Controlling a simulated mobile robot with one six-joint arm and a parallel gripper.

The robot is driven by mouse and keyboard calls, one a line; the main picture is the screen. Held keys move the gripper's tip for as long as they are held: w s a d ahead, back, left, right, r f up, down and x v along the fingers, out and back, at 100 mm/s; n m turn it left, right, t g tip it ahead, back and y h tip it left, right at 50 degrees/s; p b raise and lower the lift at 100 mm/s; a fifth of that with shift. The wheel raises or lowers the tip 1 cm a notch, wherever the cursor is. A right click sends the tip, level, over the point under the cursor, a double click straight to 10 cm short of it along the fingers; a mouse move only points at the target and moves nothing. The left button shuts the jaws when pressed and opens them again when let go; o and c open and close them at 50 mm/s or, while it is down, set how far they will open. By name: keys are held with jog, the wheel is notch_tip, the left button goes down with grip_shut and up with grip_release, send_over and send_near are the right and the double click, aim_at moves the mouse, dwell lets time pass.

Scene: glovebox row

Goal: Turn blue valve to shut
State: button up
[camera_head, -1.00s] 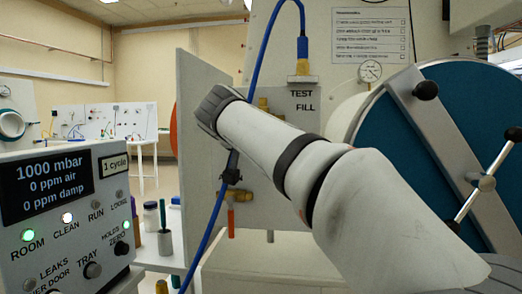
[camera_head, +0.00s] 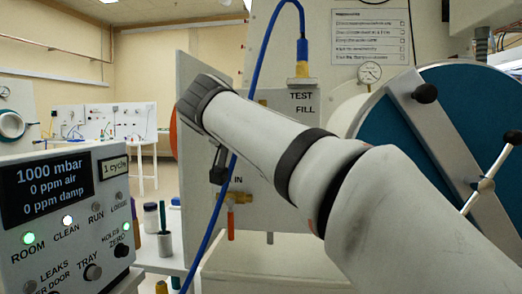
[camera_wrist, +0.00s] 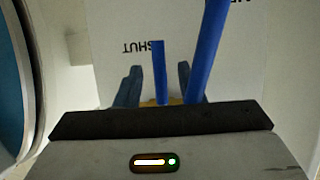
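The blue valve's handle (camera_wrist: 159,75) is a narrow blue bar, upright in the wrist view, with its tip at an upside-down SHUT label (camera_wrist: 143,48) on the white panel. A bit of brass shows at its base. My gripper (camera_wrist: 157,84) is open, with one finger to the left of the handle and one to the right. Gaps show on both sides of the handle. In the head view, my arm hides the blue valve and the fingers.
A blue hose (camera_wrist: 207,50) runs close beside the right finger; it also hangs down the panel in the head view (camera_head: 262,48). A red-handled brass valve (camera_head: 231,222) is below my arm. A round blue door (camera_head: 460,110) with a metal bar is at right.

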jog(key=shift+v, duration=1.65)
jog(key=s+d+f+n+g+y+p, duration=0.1)
jog(key=s+d+f+n+g+p, duration=0.2)
jog(key=d+p, duration=0.35)
jog(key=s+d+f+g+p, duration=0.2)
jog(key=d+f+g+p, duration=0.1)
jog(key=d+f+p, duration=0.3)
jog(key=s+d+f+g+y+p, duration=0.1)
jog(key=s+d+f+g+p, duration=0.1)
jog(key=s+p, duration=0.4)
jog(key=s+d+f+g+y+p, duration=0.2)
jog(key=s+d+f+p, duration=0.2)
jog(key=s+f, duration=0.3)
jog(key=s+p, duration=0.1)
jog(key=s, duration=0.3)
jog(key=shift+d+f+n+p, duration=0.2)
jog(key=shift+n+p, duration=0.1)
jog(key=shift+p, duration=0.1)
